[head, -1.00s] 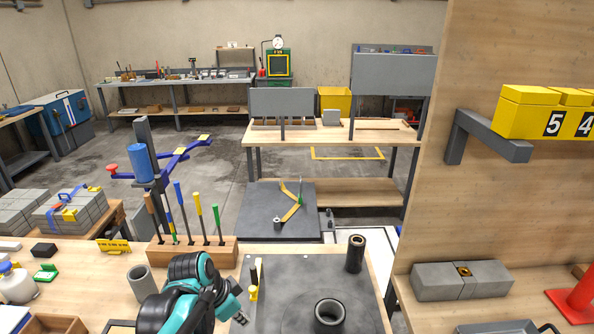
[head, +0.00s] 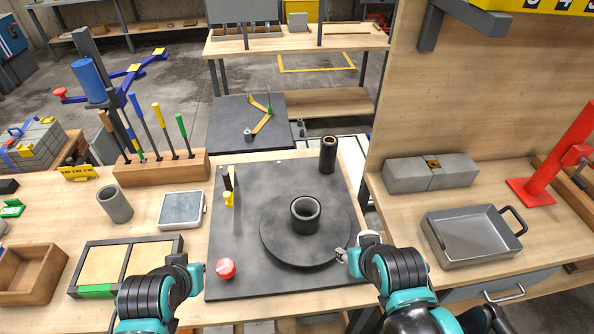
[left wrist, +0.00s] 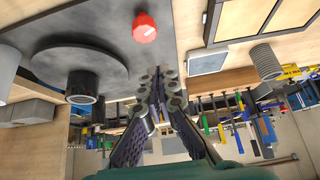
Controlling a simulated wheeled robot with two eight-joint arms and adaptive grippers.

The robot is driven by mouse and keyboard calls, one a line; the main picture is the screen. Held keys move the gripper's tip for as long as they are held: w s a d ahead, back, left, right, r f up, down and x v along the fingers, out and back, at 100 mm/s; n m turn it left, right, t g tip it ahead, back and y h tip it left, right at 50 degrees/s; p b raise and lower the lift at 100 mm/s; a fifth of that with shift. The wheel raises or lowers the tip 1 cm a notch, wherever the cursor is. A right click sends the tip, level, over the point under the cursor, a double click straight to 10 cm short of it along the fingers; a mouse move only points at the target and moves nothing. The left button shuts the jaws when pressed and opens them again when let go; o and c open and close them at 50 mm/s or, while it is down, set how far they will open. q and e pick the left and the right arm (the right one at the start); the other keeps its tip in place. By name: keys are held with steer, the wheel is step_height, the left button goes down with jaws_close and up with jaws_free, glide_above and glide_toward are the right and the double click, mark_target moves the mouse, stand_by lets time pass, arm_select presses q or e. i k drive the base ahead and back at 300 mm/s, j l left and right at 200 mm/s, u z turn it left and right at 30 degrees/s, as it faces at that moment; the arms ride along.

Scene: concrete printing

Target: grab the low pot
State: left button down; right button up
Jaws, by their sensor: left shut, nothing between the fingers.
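The low pot (head: 305,214) seems to be the short, dark, hollow cylinder upright on a round dark turntable (head: 280,245) in the head view. A taller dark tube (head: 328,155) stands behind it on the slab. My left gripper (head: 197,272) is at the slab's front left, left of the pot and apart from it. In the left wrist view its fingers (left wrist: 157,78) are shut together with nothing between them. My right gripper (head: 343,256) is at the turntable's front right edge, apart from the pot; its fingers are too small to read.
A red knob (head: 226,268) sits on the slab near my left gripper. A tool block (head: 165,168), a grey cylinder (head: 115,204) and a scale (head: 181,210) stand left. A metal pan (head: 470,237) lies on the right bench.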

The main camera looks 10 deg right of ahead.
mark_target(306, 210)
steer(key=l+z, duration=0.15)
steer(key=z, duration=0.3)
steer(key=i+l+z, duration=0.1)
steer(key=z, duration=0.35)
steer(key=i+l+z, duration=0.1)
steer(key=z, duration=0.3)
